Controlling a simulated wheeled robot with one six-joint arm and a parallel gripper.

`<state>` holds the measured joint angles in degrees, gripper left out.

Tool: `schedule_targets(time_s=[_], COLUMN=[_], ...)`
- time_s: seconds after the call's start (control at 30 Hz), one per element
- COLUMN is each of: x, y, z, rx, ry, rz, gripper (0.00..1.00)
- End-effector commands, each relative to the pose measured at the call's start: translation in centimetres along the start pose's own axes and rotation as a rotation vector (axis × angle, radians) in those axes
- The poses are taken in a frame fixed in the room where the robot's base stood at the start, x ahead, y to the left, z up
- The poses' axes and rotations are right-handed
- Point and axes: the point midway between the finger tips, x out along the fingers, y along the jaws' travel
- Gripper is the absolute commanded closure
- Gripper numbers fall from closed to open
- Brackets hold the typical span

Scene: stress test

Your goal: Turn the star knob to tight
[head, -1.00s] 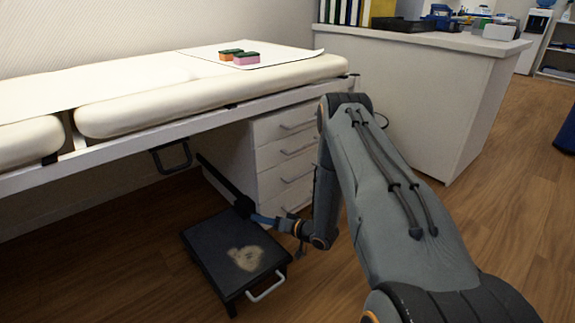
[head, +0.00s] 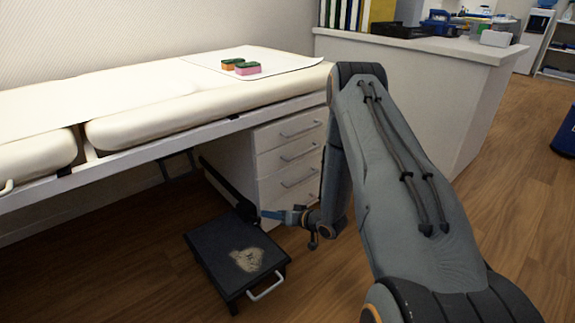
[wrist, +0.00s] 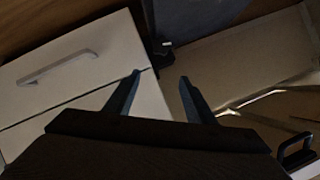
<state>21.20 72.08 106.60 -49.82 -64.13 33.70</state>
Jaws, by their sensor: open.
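My gripper (head: 268,214) is low beside the drawer cabinet, above the back of the black step stool. In the wrist view my gripper (wrist: 160,90) has its two dark fingers apart with nothing between them. Beyond the fingertips is a small dark fitting with a pale mark (wrist: 161,46), near the cabinet's edge. It may be the star knob, but its shape is too dark and small to tell. In the head view a black bar (head: 222,184) slants down to a dark end (head: 246,209) just left of my fingertips. I cannot make out a tight marking.
The drawer cabinet (head: 288,150) stands close behind my gripper. The black step stool (head: 215,255) with a white handle is below it. The padded couch (head: 200,110) overhangs, with two sponges (head: 241,67) on top. A white counter (head: 430,75) stands behind.

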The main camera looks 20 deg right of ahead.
Motion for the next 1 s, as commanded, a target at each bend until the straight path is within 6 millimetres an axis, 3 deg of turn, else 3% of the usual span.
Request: schedule_targets(time_s=[0.03, 0.4, 1.0], x=[-0.6, -4.1, -11.0], y=[-0.7, -3.2, -8.0], z=[-1.2, -6.3, -12.8], rx=[-0.012, -0.081, -0.15], ry=[-0.009, -0.093, -0.228], rz=[0.016, 0.149, 0.326], gripper=[0.5, 0.5, 0.5])
